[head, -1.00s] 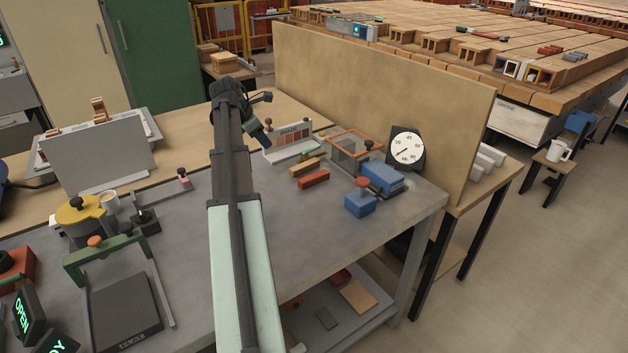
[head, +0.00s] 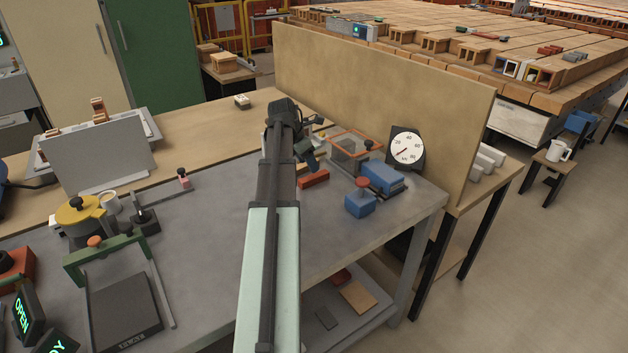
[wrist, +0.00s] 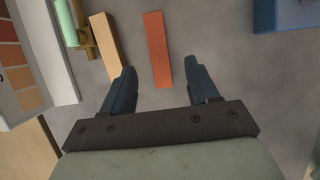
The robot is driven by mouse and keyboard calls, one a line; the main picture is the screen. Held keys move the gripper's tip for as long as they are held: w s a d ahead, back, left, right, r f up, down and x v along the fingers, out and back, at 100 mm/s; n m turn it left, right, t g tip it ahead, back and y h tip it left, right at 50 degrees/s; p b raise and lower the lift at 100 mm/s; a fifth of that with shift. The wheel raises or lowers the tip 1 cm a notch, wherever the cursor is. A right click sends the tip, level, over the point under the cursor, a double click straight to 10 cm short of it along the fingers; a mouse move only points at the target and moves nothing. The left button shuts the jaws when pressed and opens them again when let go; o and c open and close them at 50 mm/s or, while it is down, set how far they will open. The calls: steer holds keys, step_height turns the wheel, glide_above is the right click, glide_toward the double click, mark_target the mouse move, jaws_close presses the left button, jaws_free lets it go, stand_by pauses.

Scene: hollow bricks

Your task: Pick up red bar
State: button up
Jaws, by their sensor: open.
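The red bar (head: 314,179) lies flat on the grey bench, just right of my gripper in the head view. In the wrist view the red bar (wrist: 157,50) lies lengthwise ahead of the gap between my fingers, apart from both. My gripper (wrist: 157,82) is open and empty. In the head view my gripper (head: 308,158) is over the bench, beside the red bar and partly hidden by its own arm. A tan bar (wrist: 107,46) lies left of the red bar in the wrist view.
A blue block (head: 360,205) and a larger blue box (head: 383,178) stand right of the red bar. Behind are an orange-rimmed clear box (head: 352,143) and a dial (head: 406,148). A shade card holder (wrist: 40,50) stands left in the wrist view.

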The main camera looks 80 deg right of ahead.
mark_target(313, 176)
steer(key=shift+w+x, duration=0.2)
steer(key=shift+x, duration=3.35)
steer(key=shift+a, duration=0.1)
jaws_close()
